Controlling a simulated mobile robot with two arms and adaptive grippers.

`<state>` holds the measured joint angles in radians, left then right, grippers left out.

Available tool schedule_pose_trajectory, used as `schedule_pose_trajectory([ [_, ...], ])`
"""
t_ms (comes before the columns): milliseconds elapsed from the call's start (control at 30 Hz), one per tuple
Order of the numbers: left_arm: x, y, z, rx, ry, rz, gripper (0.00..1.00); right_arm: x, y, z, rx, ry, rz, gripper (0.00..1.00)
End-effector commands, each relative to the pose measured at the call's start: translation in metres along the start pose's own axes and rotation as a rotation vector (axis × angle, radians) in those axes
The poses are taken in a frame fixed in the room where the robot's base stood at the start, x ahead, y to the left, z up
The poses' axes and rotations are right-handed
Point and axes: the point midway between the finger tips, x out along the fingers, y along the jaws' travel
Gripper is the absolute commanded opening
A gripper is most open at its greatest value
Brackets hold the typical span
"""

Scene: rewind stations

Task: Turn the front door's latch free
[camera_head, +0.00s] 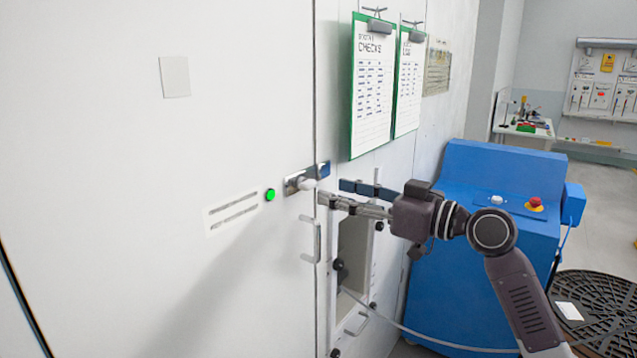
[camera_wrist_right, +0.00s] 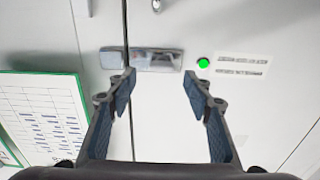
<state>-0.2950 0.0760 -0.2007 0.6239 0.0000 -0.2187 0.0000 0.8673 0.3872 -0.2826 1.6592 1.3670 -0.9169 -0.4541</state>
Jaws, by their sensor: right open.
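The front door (camera_head: 140,150) is a large white panel, flush at its right seam with the frame. My right gripper (camera_head: 332,192) is open and empty, just right of the latch in the head view. In the right wrist view the latch (camera_wrist_right: 157,60) lies ahead, between and slightly beyond the spread fingertips (camera_wrist_right: 159,78). I see no clear contact. My left gripper is not in view.
A green light (camera_head: 270,194) sits left of the latch and a bar handle (camera_head: 310,240) below it. Green-edged clipboards (camera_head: 373,90) hang above my right arm. A blue machine (camera_head: 485,260) with a red button (camera_head: 536,202) stands behind the arm.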

Motion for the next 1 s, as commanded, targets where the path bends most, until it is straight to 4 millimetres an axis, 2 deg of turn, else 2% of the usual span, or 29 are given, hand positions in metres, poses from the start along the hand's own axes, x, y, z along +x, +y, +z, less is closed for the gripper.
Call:
schedule_pose_trajectory([
  [200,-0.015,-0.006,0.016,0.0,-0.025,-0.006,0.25,0.034,0.0,-0.004,0.005,0.001,-0.001,0.46],
  [433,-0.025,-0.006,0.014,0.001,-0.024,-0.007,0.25,0.065,0.001,-0.002,0.004,0.0,0.003,0.46],
  [600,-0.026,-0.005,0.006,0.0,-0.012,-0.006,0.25,0.073,0.001,0.0,0.003,0.0,0.003,0.46],
  [833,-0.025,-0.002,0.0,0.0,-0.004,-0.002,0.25,0.073,0.001,0.001,0.003,-0.001,0.004,0.45],
  [1000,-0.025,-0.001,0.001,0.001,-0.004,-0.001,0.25,0.073,0.002,0.001,0.003,-0.001,0.004,0.27],
])
